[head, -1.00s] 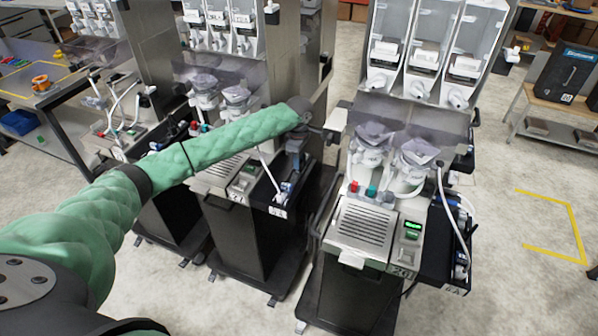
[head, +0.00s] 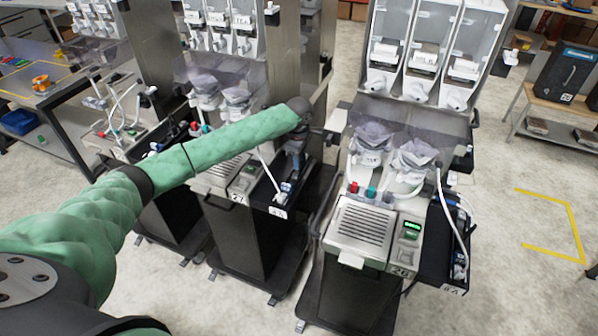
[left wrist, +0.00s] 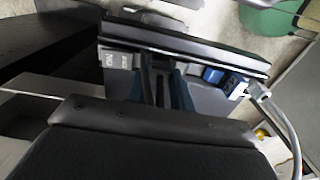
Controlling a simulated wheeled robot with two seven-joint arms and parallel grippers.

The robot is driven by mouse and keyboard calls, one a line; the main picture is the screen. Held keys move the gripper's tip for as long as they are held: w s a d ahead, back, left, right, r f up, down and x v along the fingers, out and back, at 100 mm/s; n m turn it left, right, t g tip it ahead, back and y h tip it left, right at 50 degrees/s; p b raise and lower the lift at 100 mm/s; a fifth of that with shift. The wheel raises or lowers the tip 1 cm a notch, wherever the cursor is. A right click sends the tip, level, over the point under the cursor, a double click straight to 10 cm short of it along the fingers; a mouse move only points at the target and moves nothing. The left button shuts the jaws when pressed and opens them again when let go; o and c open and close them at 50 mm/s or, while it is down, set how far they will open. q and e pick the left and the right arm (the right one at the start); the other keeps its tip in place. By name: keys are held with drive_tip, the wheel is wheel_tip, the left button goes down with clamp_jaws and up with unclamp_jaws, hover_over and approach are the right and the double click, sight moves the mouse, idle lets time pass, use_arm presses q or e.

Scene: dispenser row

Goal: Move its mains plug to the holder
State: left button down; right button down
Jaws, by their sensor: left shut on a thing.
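My left gripper (head: 295,160) reaches down over the black side tray (head: 267,193) of the middle dispenser, numbered 27. In the left wrist view its fingers (left wrist: 165,88) point into the tray area and are shut on a small dark thing, taken to be the mains plug. The plug itself is mostly hidden by the fingers. I cannot make out the holder for certain; a grey panel with white lettering (left wrist: 117,62) lies just left of the fingers. My right gripper is not in view.
Blue-and-white fittings (left wrist: 218,76) and a grey hose (left wrist: 278,115) sit right of the fingers. Dispenser 26 (head: 362,235) stands to the right with its own side tray (head: 447,262). A dark column (head: 317,70) rises behind my gripper.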

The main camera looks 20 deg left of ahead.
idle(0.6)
use_arm(q)
drive_tip(key=c, duration=0.9)
unclamp_jaws()
drive_tip(key=shift+c, duration=0.2)
drive_tip(key=shift+r, duration=0.1)
wheel_tip(320, 180, up, 5)
drive_tip(key=p, duration=0.5)
drive_tip(key=shift+f+p, duration=0.2)
drive_tip(key=shift+p, duration=0.15)
drive_tip(key=shift+r, duration=1.1)
